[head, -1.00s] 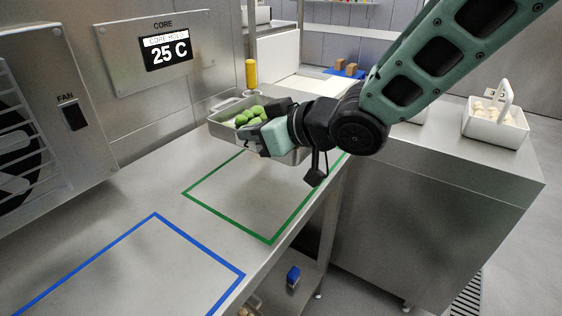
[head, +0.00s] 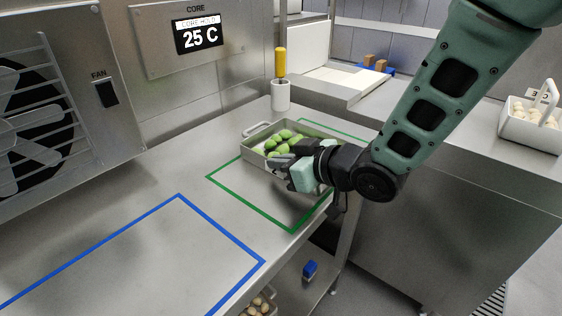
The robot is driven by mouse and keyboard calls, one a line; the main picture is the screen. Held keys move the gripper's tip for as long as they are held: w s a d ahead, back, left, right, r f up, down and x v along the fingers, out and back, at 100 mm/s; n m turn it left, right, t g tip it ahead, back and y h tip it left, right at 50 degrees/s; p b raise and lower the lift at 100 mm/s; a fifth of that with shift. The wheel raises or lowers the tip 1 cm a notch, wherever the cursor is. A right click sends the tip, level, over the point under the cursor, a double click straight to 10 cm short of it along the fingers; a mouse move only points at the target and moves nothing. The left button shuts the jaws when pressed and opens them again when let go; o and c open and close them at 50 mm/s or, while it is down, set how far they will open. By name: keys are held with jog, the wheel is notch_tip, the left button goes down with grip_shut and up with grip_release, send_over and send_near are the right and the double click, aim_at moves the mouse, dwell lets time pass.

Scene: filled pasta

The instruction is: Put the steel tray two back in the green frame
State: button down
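The steel tray (head: 258,160) holds several green filled pasta pieces (head: 285,140) and has a handle on its far left side. It is over the far part of the green frame (head: 250,211) and hides part of that frame's left line. The near part of the frame is bare. I cannot tell whether the tray rests on the counter or hangs just above it. My gripper (head: 284,166) is at the tray's near right wall and appears shut on it; the fingertips are partly hidden.
A blue frame (head: 222,238) on the counter at the near left is empty. A white holder (head: 280,96) with a yellow-handled tool stands behind the tray. The oven-like unit with a fan switch (head: 106,93) borders the left. A white basket (head: 530,132) stands on the right counter.

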jog(key=shift+f, duration=0.1)
jog(key=c, duration=1.6)
grip_release()
jog(key=shift+c, duration=0.2)
jog(key=shift+r, duration=0.2)
jog(key=b+v, duration=0.3)
jog(key=v, duration=0.6)
jog(key=shift+s+f, duration=0.1)
jog(key=shift+f, duration=0.1)
jog(key=b, duration=0.2)
jog(key=shift+s+d+r+b, duration=0.15)
jog(key=shift+s+d+b, duration=0.1)
jog(key=shift+b, duration=0.15)
jog(key=d+b, duration=0.1)
jog(key=b, duration=0.1)
jog(key=shift+s+r+b, duration=0.3)
jog(key=shift+s+r, duration=0.05)
jog(key=shift+s, duration=0.05)
jog(key=shift+s+d+r+b, duration=0.15)
jog(key=shift+d+r+b, duration=0.1)
jog(key=shift+d+b, duration=0.1)
